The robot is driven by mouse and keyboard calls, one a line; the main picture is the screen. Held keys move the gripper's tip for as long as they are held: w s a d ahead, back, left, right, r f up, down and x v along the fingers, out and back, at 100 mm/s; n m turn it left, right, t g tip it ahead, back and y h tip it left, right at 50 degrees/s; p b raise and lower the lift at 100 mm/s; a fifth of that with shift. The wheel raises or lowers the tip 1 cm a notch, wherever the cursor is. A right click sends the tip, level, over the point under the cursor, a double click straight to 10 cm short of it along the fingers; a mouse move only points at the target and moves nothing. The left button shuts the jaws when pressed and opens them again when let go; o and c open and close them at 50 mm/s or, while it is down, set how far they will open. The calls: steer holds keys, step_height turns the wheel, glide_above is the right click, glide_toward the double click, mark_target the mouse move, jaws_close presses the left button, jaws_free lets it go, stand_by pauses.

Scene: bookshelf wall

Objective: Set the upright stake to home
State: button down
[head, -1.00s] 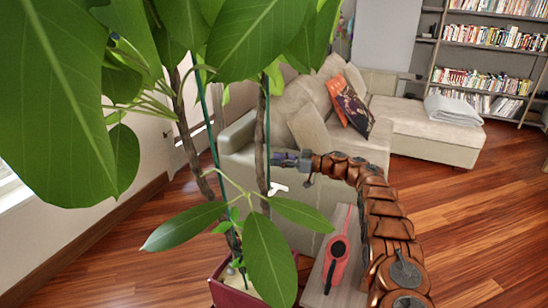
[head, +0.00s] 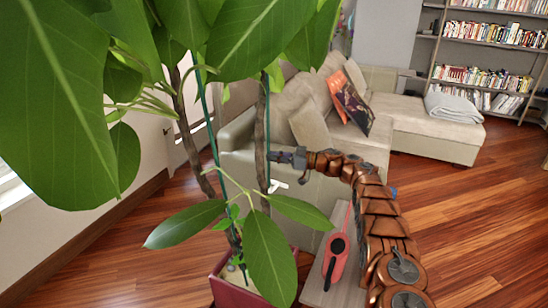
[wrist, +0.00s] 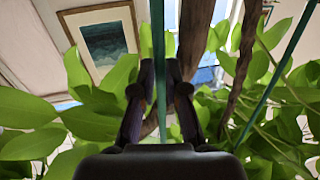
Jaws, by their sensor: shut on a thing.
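The upright stake (head: 267,120) is a thin green rod beside a brown trunk (head: 260,135) of the potted plant. In the wrist view the stake (wrist: 158,35) runs vertically between my fingers. My gripper (head: 272,156) is shut on it, reaching in from the right at mid height; its two dark fingers (wrist: 160,75) show in the wrist view. A second green stake (head: 212,125) leans on the left, and it also shows tilted at right in the wrist view (wrist: 272,85). Leaves hide the upper stakes; the stake's foot is hidden behind lower leaves.
The dark red pot (head: 237,293) stands at the bottom. A small table (head: 345,290) bears a red tool (head: 337,258) beside it. Large leaves (head: 60,100) crowd the upper left. A beige sofa (head: 425,135) and bookshelf (head: 490,60) stand behind. Floor is free at right.

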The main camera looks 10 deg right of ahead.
stand_by(0.3)
steer(key=shift+s+f+b, duration=0.1)
steer(key=shift+f+b, duration=1.4)
steer(key=shift+f, duration=1.4)
steer(key=c, duration=1.4)
jaws_free()
steer(key=shift+f, duration=0.1)
steer(key=shift+o, duration=1)
steer(key=shift+d+r, duration=0.15)
steer(key=shift+r, duration=0.05)
steer(key=v, duration=1.1)
steer(key=shift+s+d, duration=0.2)
steer(key=shift+d, duration=0.15)
